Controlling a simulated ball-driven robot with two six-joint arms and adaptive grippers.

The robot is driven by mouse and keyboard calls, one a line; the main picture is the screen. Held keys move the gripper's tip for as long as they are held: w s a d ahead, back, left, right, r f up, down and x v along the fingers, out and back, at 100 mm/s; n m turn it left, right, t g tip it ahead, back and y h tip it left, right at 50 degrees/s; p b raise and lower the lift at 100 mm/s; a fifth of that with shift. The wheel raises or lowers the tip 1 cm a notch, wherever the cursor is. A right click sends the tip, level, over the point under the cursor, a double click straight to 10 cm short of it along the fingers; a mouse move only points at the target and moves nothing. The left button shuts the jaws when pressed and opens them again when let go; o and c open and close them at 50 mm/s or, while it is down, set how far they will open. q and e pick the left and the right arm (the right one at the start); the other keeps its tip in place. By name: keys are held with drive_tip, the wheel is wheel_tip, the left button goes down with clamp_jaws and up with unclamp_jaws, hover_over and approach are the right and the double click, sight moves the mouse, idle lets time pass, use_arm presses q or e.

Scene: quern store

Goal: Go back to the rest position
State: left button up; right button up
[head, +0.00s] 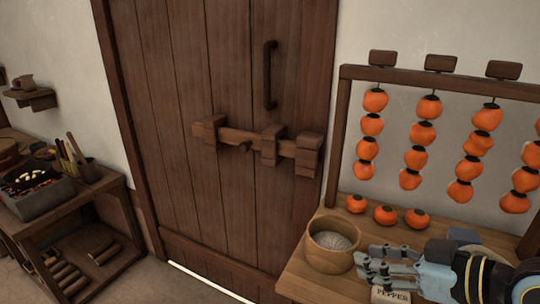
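My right gripper (372,265) is low at the right, over the wooden table beside the wooden bowl (333,244). Its fingers point left and appear spread apart, with nothing seen between them. A label reading "PEPPER" (391,293) shows just below the gripper, partly hidden by it. My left gripper is not in view.
A wooden door (190,80) with a wooden bar (252,138) across it stands ahead. A rack (440,76) of hanging orange fruits stands on the table (300,281), with loose fruits (386,215) below. A side table (101,188) with a brazier (42,195) is at left.

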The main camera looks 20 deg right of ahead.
drive_tip(key=s+a+f+g+h, duration=0.1)
drive_tip(key=s+a+f+g, duration=0.1)
drive_tip(key=s+a+g, duration=0.3)
drive_tip(key=s+r+m+g+h, duration=0.2)
drive_tip(key=s+m+g+h, duration=0.15)
drive_tip(key=s, duration=0.25)
drive_tip(key=s+d+f+g+b, duration=0.15)
drive_tip(key=f+b, duration=0.25)
drive_tip(key=f, duration=1.3)
drive_tip(key=s+d+f+b, duration=0.15)
drive_tip(key=f+b, duration=0.25)
drive_tip(key=f, duration=1.2)
drive_tip(key=s+d+f+b, duration=0.1)
drive_tip(key=s+f+b, duration=0.2)
drive_tip(key=s+f, duration=0.6)
drive_tip(key=s+f+g+b, duration=0.1)
drive_tip(key=s+f+b, duration=0.3)
drive_tip(key=s+f, duration=0.5)
wheel_tip(320, 180, down, 6)
drive_tip(key=shift+d+f+h, duration=0.25)
drive_tip(key=shift+d+h, duration=0.1)
